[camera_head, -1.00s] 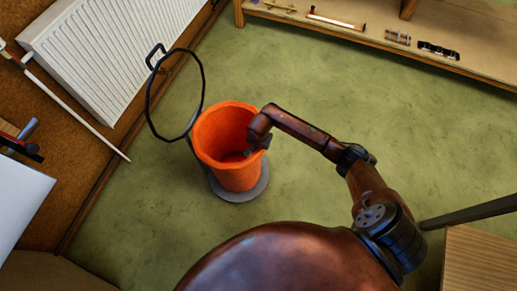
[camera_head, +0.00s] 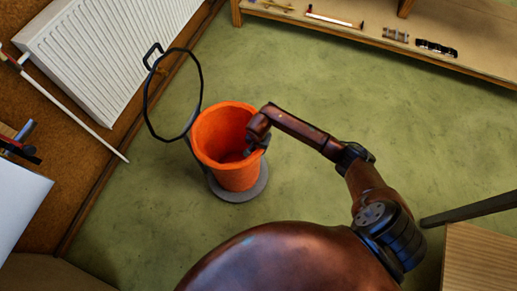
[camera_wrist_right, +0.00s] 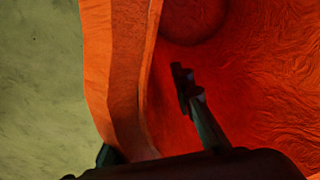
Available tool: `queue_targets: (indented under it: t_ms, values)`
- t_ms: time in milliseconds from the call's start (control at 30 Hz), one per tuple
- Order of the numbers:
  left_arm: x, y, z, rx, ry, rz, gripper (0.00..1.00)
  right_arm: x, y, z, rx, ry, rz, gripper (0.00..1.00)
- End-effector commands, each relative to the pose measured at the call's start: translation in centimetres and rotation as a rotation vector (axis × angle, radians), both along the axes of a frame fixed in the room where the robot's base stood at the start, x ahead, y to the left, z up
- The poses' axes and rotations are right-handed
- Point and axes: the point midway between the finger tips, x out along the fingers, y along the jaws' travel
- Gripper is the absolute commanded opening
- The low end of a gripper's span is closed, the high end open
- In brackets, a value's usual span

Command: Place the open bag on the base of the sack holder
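The orange open bag (camera_head: 232,165) stands upright with its mouth facing up. Its bottom appears to be over the grey round base (camera_head: 238,197) of the sack holder, whose rim shows around it; contact is hidden. The holder's dark hoop (camera_head: 148,95) tilts to the left of the bag's mouth. My right gripper (camera_head: 256,146) is at the bag's right rim. In the right wrist view, the bag wall (camera_wrist_right: 122,80) runs between my spread fingers (camera_wrist_right: 150,130); one finger is inside the bag, apart from the wall, and the other is outside. My left gripper is out of view.
A white radiator (camera_head: 110,50) and a pale pole (camera_head: 75,115) are at the left wall. A wooden shelf (camera_head: 480,45) with several tools runs along the top right. A wooden box (camera_head: 482,260) is at the lower right. Green floor is clear right of the bag.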

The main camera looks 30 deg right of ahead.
Motion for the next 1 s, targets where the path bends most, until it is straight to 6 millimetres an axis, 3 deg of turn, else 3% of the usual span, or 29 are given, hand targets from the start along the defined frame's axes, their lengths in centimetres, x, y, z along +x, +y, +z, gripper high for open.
queue_targets:
  t_ms: [267,800,1000]
  values:
    - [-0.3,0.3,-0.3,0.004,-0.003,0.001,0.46,0.0,0.0,0.8,-0.001,-0.002,0.000,0.22]
    - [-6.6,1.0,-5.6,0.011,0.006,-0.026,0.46,-0.8,0.6,9.8,-0.003,-0.005,0.001,0.22]
    - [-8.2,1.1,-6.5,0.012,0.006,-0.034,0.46,-1.1,0.8,11.8,-0.001,-0.002,0.000,0.22]
